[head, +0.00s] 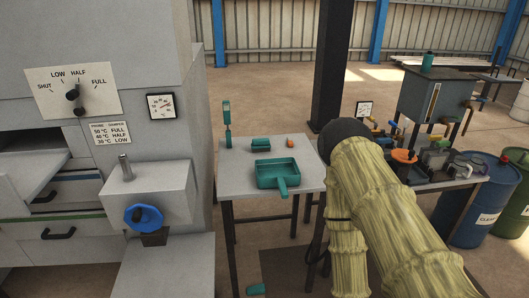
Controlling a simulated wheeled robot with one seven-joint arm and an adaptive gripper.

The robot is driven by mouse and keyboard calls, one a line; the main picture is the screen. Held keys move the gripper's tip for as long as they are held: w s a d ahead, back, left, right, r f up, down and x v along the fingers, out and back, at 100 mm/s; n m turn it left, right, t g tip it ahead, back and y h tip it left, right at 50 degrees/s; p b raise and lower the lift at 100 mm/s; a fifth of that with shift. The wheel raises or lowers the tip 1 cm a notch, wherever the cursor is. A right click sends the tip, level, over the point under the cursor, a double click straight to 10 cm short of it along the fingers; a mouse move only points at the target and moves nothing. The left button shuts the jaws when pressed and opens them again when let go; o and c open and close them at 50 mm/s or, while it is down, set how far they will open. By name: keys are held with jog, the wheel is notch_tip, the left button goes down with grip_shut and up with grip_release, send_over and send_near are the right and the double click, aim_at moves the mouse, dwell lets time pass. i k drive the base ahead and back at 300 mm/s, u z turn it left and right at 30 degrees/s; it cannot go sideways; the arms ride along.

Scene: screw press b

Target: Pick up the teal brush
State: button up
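Several teal things are in the head view, and I cannot tell for certain which is the brush. A slim upright teal piece (227,125) stands at the left back edge of the small grey table (239,184). A small teal block (261,144) lies at the back of the table. A teal dustpan-like tray (278,173) lies in front of it, its handle toward me. Another teal piece (257,289) is low at the bottom edge, partly cut off. My sleeved arm is right of the table. My gripper is not in view.
A small orange object (290,142) lies at the table's back right. A grey press with a blue handwheel (143,216) stands close on the left. A dark post (332,70) rises behind. A cluttered bench and a blue drum (478,205) stand right.

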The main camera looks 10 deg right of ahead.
aim_at(257, 144)
jog(key=k, duration=0.25)
jog(key=z, duration=1.65)
jog(key=i, duration=1.2)
jog(key=u, duration=1.95)
